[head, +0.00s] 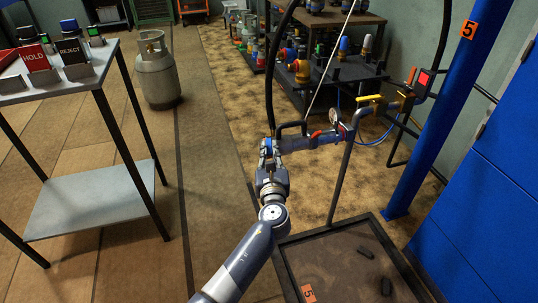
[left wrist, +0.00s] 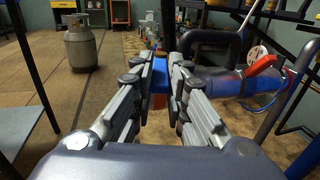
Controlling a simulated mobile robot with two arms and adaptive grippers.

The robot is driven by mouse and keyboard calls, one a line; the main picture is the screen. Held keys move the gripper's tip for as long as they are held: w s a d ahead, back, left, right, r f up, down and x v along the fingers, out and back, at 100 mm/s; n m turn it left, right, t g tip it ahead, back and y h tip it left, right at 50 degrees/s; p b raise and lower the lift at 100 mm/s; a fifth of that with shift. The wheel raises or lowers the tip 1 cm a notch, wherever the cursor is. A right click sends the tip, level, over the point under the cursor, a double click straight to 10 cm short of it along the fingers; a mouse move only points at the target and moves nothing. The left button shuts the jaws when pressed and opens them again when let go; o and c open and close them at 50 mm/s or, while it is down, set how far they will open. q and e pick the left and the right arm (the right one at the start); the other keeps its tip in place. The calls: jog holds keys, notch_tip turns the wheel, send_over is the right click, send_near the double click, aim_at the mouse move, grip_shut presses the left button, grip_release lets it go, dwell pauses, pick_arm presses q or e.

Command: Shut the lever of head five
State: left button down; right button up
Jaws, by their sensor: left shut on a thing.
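The filling head (head: 300,143) is a blue-grey cylinder with a black loop handle, lying roughly level at the end of a pipe and hose. It also shows in the left wrist view (left wrist: 228,84). A red lever (head: 317,135) sits on its right part and sticks up at a slant in the left wrist view (left wrist: 262,65). My left gripper (head: 268,152) is at the head's left end, its fingers (left wrist: 165,75) shut on a small blue end piece (left wrist: 159,82). The fingers hide part of that piece. My right gripper is out of view.
A yellow valve handle (head: 369,98) and a gauge (head: 334,116) sit on the pipe to the right. A blue post (head: 440,110) marked 5 stands beside it. A dark-rimmed scale platform (head: 335,262) lies below. A grey cylinder (head: 157,75) stands on the floor behind left.

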pick_arm(q)
jog(key=shift+d, duration=0.1)
jog(key=c, duration=1.6)
grip_release()
jog(key=shift+o, duration=0.2)
jog(key=s+d, duration=0.1)
jog(key=s, duration=1)
jog(key=shift+s+d, duration=0.35)
jog(key=shift+s, duration=0.05)
